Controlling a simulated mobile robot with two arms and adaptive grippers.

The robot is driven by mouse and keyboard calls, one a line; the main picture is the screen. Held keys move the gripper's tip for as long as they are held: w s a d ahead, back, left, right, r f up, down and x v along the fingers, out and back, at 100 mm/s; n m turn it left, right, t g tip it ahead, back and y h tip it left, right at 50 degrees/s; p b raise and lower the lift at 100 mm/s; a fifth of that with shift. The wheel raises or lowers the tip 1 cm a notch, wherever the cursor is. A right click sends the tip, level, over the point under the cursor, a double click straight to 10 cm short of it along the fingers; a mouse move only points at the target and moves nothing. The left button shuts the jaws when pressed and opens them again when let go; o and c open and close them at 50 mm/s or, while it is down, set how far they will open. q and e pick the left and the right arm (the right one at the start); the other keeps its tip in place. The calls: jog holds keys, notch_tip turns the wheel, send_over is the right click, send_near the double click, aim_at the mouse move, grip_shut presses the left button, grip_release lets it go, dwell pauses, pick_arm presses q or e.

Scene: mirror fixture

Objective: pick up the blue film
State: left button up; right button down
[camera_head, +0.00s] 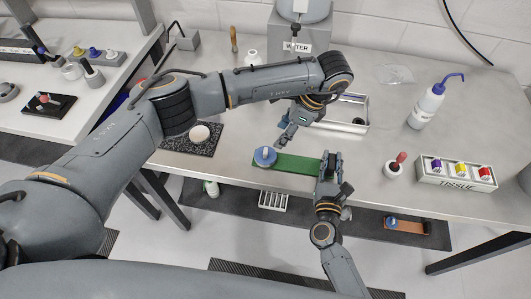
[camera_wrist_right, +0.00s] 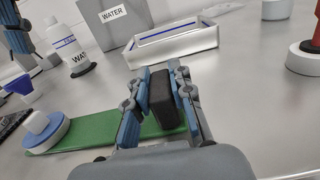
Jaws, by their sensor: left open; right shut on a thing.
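I cannot tell for sure which piece is the blue film. A blue round piece (camera_head: 264,156) with a small pale block on top sits at the left end of a green strip (camera_head: 300,165); it also shows in the right wrist view (camera_wrist_right: 45,132). My left gripper (camera_head: 285,136) is open and empty, just above and beyond the blue piece. My right gripper (camera_wrist_right: 161,92) is shut on a black block (camera_wrist_right: 161,95) at the right end of the green strip.
A white tray (camera_head: 361,112) with a blue line along its inside stands behind. A WATER box (camera_head: 297,47) is at the back. A bottle (camera_head: 427,105), a red-topped holder (camera_head: 394,168) and a TISSUE rack (camera_head: 456,181) stand right. A white round thing on a speckled mat (camera_head: 188,147) lies left.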

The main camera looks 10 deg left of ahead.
aim_at(266, 150)
pick_arm(q)
jog(key=x, duration=1)
jog(key=shift+s+a+r, duration=0.1)
jog(key=shift+a, duration=0.05)
jog(key=c, duration=0.8)
